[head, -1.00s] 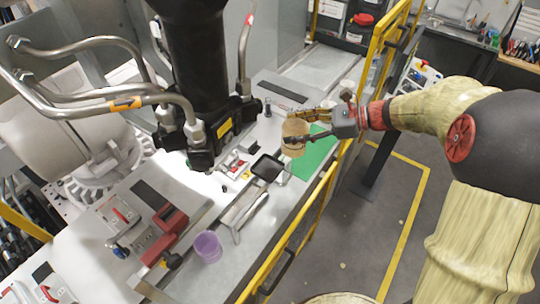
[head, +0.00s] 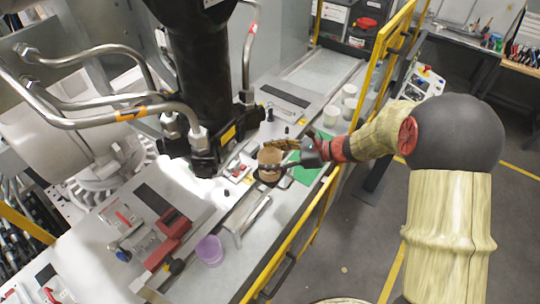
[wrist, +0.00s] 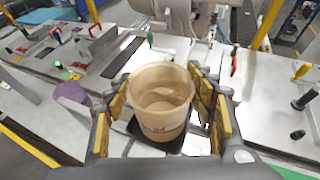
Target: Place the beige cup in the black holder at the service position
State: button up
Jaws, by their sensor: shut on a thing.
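The beige cup (head: 270,157) is upright between the fingers of my gripper (head: 280,160), which is shut on it. In the wrist view the cup (wrist: 160,100) shows its open, empty top between the yellow-padded fingers. The black holder (wrist: 188,144) shows below and around the base of the cup in the wrist view. In the head view the cup and gripper cover most of the holder. I cannot tell whether the cup's base touches the holder.
A purple cup (head: 209,250) stands on the bench to the lower left. Pale cups (head: 331,115) stand further back near the yellow rail (head: 290,238). A black machine head (head: 200,150) hangs close to the left of my gripper.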

jog(key=shift+f, duration=0.15)
jog(key=o, duration=1.2)
jog(key=shift+o, duration=0.2)
jog(key=shift+r, duration=0.2)
